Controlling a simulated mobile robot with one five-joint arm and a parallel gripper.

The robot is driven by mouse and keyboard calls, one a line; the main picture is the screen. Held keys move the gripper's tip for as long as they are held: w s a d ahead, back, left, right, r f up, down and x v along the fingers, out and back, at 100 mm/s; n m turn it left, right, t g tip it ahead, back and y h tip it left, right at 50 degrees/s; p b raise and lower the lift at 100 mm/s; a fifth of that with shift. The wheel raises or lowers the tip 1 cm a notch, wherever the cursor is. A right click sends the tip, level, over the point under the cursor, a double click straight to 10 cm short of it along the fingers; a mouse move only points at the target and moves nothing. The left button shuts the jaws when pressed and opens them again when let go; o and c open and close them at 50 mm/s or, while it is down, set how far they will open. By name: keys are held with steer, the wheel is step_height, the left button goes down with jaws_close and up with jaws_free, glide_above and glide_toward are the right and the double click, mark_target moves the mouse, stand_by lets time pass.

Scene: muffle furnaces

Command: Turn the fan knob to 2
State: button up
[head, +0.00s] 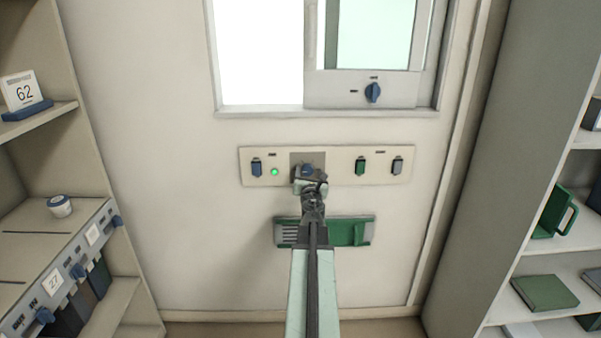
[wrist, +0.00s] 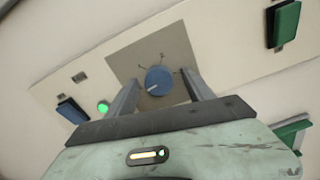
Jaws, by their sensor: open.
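A round blue knob (wrist: 159,81) with a white pointer line sits on a grey square plate (wrist: 180,50) in the wall panel. Small marks surround it, too small to read. The pointer aims to the lower left in the wrist view. In the head view the knob (head: 307,169) is partly hidden by my gripper. My gripper (wrist: 163,92) is open, with one finger on each side of the knob. I cannot tell whether either finger touches it. My gripper also shows in the head view (head: 308,177), in front of the panel.
The panel (head: 334,165) also carries a blue switch (head: 256,168), a lit green lamp (head: 275,172), a green switch (head: 360,166) and a grey switch (head: 397,166). Another blue knob (head: 373,92) is above, under the window. A green-and-grey holder (head: 350,232) is below. Shelves stand on both sides.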

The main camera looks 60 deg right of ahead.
steer(key=shift+d, duration=0.25)
steer(key=shift+w, duration=0.1)
steer(key=shift+w+a, duration=0.15)
steer(key=shift+a, duration=0.05)
jaws_close()
steer(key=shift+w, duration=0.1)
